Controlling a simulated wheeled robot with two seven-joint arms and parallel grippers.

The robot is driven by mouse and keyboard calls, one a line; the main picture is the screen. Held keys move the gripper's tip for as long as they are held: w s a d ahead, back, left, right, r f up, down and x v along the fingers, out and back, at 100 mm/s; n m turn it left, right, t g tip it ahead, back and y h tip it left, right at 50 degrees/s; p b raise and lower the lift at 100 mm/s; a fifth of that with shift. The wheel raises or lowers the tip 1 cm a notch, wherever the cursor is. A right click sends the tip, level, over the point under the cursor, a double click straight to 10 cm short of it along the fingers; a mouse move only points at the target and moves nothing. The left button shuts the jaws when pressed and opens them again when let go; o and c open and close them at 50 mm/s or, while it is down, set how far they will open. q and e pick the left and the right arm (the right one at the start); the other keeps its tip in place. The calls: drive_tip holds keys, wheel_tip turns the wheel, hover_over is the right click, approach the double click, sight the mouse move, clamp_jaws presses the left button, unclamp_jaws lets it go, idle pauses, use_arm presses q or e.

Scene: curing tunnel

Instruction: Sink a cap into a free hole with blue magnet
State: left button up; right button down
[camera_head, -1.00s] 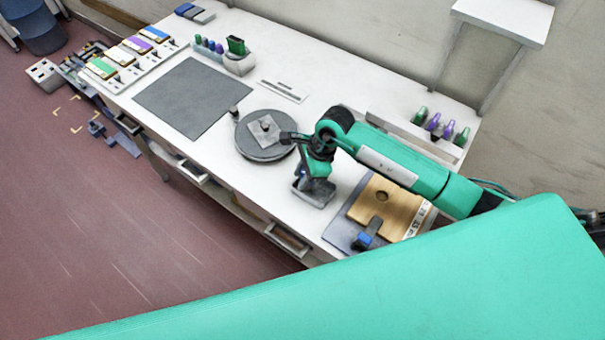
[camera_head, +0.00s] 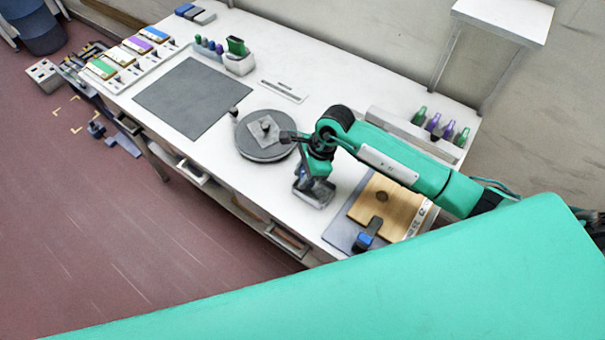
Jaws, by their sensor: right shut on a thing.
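A wooden block (camera_head: 370,208) lies on a grey-blue plate (camera_head: 341,234) at the right front of the bench. It has one dark round hole (camera_head: 382,197); I cannot tell whether anything is in it. A dark piece with a blue top (camera_head: 370,232) stands at the block's front edge; I cannot tell whether it is a magnet. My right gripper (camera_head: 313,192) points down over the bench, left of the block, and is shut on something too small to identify. No cap can be made out for certain. My left gripper is not in view.
A round dark turntable (camera_head: 262,152) with a light square piece stands left of my right gripper. A dark mat (camera_head: 192,98) lies further left. A rack with green and purple items (camera_head: 416,132) runs along the right back.

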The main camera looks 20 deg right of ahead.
drive_tip(key=shift+r+p, duration=0.9)
drive_tip(key=shift+r, duration=1.25)
drive_tip(key=shift+d, duration=0.15)
